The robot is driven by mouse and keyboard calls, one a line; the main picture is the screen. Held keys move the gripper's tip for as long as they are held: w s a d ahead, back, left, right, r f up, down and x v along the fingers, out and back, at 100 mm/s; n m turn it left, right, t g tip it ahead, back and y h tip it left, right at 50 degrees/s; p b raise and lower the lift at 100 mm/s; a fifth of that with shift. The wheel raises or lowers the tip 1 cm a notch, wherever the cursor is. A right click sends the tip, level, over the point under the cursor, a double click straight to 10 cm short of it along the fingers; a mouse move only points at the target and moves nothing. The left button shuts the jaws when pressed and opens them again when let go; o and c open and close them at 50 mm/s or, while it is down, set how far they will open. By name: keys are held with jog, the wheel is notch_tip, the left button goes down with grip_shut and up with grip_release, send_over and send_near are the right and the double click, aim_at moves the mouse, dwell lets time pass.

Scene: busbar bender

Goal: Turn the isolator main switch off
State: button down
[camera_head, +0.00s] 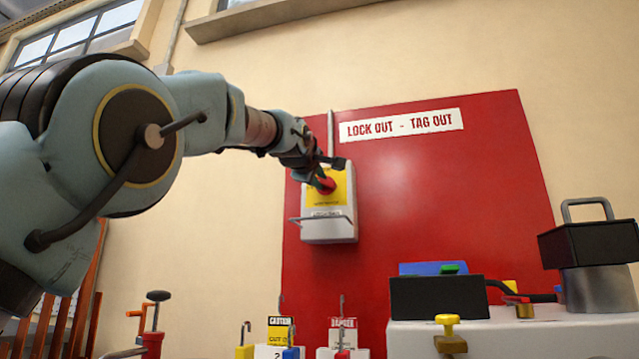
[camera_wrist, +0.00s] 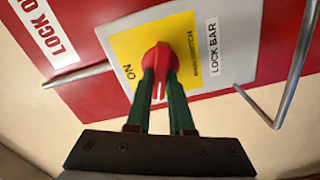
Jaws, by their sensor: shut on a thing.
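The isolator is a pale box (camera_head: 330,222) with a yellow plate, mounted on the red board in the head view. Its main switch is a red rotary knob (camera_head: 326,185), which also shows in the wrist view (camera_wrist: 159,60). In the wrist view the word ON is printed beside the knob on the yellow plate (camera_wrist: 124,48). My gripper (camera_head: 322,180) is at the knob. Its two green fingers (camera_wrist: 160,85) are shut on the knob's handle, one on each side. The fingers partly hide the lower part of the knob.
A metal lock bar (camera_wrist: 285,90) sticks out from the isolator near my gripper. The red lock out board (camera_head: 430,190) surrounds the box. Padlocks and tags (camera_head: 280,330) stand below, and a pale machine (camera_head: 500,335) with a black block is at lower right.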

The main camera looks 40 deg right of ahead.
jog(key=shift+f+n, duration=0.1)
jog(key=shift+n, duration=2)
jog(key=c, duration=0.8)
grip_release()
jog(key=b+v, duration=0.5)
jog(key=v, duration=0.5)
jog(key=shift+a, duration=0.4)
jog(key=shift+s+f, duration=0.1)
jog(key=shift+s, duration=0.05)
